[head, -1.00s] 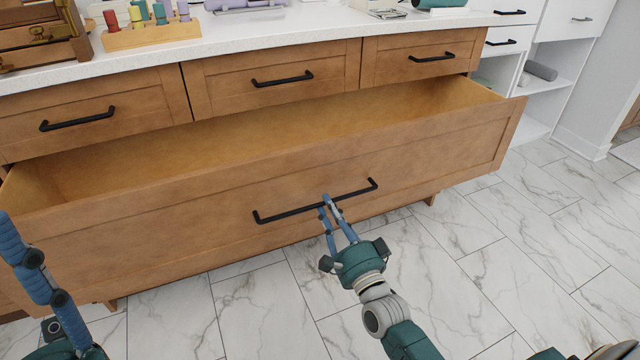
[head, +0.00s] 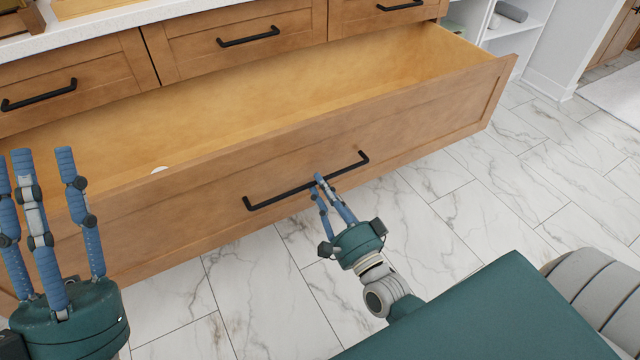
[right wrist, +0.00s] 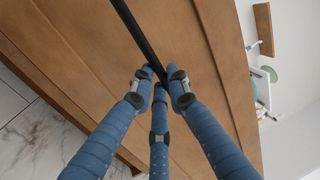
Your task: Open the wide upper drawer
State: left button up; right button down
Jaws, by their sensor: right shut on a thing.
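The wide wooden drawer (head: 400,125) stands pulled well out, below a row of small drawers. A long black bar handle (head: 285,196) runs across its front; the handle also shows in the right wrist view (right wrist: 135,35). My right gripper (head: 318,184) is shut on this handle, right of the handle's middle; in the right wrist view its blue fingers (right wrist: 160,85) meet around the bar. My left gripper (head: 40,165) is at the left, fingers up and spread apart, empty, in front of the drawer's left part.
Three small drawers with black handles, such as the middle one (head: 240,42), are shut above. A small white round thing (head: 159,170) shows inside the wide drawer. White shelves (head: 520,35) stand at the right. The marble floor (head: 480,215) in front is clear.

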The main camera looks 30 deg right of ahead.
jog(key=c, duration=1.7)
grip_release()
jog(key=shift+o, duration=0.2)
jog(key=s+f, duration=0.2)
jog(key=s, duration=0.9)
jog(key=shift+s+d+f, duration=0.15)
jog(key=shift+s+d, duration=0.05)
jog(key=shift+s, duration=0.2)
